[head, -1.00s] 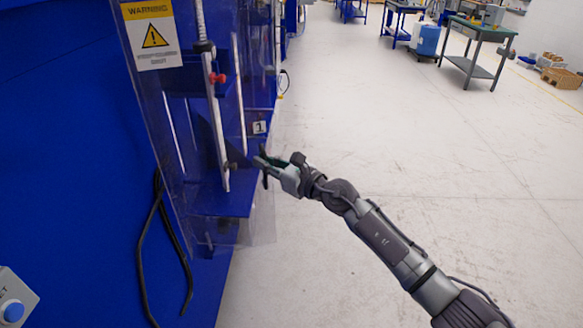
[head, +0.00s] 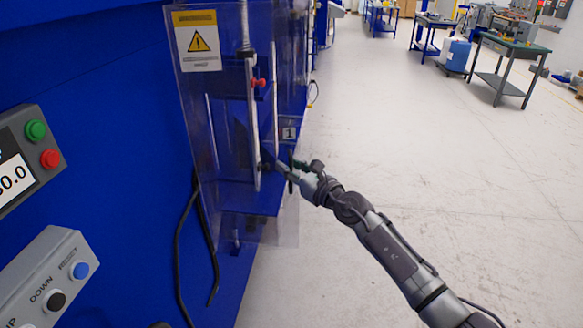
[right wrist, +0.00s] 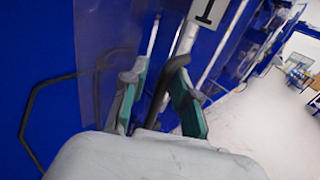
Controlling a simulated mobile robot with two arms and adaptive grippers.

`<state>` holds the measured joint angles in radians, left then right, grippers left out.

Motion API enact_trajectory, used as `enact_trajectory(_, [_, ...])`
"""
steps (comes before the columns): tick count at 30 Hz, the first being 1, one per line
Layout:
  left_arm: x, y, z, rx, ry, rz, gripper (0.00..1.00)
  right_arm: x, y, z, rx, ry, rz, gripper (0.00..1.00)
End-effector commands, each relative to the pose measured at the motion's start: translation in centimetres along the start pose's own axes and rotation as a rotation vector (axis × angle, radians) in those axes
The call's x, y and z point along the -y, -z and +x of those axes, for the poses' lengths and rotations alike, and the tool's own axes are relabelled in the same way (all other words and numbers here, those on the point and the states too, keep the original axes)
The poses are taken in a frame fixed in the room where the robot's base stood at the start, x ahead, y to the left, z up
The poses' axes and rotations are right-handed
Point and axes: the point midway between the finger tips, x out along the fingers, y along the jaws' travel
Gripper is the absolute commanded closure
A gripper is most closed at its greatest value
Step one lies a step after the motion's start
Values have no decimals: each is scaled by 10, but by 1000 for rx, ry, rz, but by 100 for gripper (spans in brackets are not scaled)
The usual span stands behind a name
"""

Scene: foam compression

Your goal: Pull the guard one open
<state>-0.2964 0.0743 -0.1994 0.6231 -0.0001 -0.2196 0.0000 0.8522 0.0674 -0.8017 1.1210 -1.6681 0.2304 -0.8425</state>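Guard one is a clear see-through panel (head: 225,120) on the front of the blue machine. It bears a yellow warning sign (head: 197,40) and a small label "1" (head: 289,134), which also shows at the top of the right wrist view (right wrist: 209,10). My right gripper (head: 283,167) is at the guard's right edge, just below the label. In the right wrist view its two green-sided fingers (right wrist: 157,68) stand apart, with a gap between them. Whether they touch the guard is unclear. My left gripper is not in view.
A control box with UP, DOWN and RESET buttons (head: 45,275) and a panel with green and red buttons (head: 30,150) are at the left. The floor at the right is clear, with workbenches (head: 505,65) farther back.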

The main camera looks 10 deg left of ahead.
Motion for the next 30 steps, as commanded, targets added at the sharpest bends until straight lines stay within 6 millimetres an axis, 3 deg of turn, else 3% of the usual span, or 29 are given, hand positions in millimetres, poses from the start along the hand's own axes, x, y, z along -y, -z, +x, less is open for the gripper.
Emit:
enact_trajectory(10, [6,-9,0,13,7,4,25,1,3,-2,-4,0,0,63])
enact_trajectory(14, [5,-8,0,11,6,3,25,2,4,-12,-6,2,-2,63])
enact_trajectory(30, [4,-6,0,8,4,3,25,0,3,-109,-4,0,1,63])
